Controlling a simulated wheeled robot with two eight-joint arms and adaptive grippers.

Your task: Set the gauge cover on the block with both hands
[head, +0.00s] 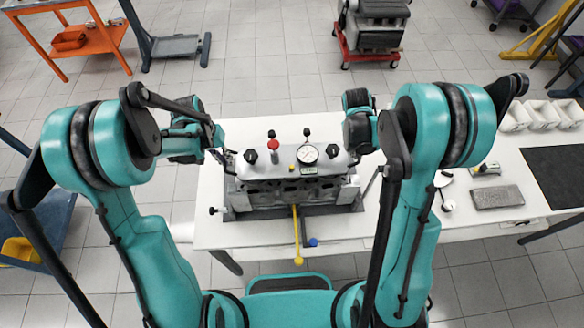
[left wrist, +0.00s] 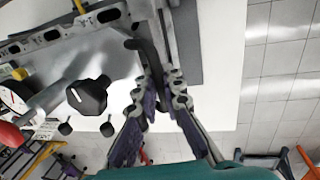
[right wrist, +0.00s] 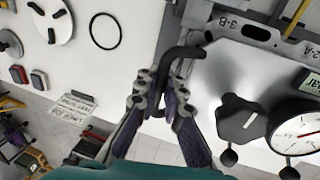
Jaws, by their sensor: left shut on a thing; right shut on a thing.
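The gauge cover (head: 290,158) is a silver plate with black knobs, a red knob and a round white-faced gauge (head: 307,154). It is level over the grey engine block (head: 285,197); I cannot tell whether it touches the block. My left gripper (head: 229,157) is shut on the black handle at the cover's left end, and this handle shows in the left wrist view (left wrist: 149,58). My right gripper (head: 354,157) is shut on the matching handle at the right end, seen in the right wrist view (right wrist: 185,53). The block's top is mostly hidden beneath the cover.
The block stands on a white table (head: 340,235). A yellow-handled tool (head: 297,235) and a blue-tipped item (head: 313,242) are at its front. A grey slab (head: 497,197), a dark mat (head: 558,175) and white bins (head: 543,114) are to the right.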

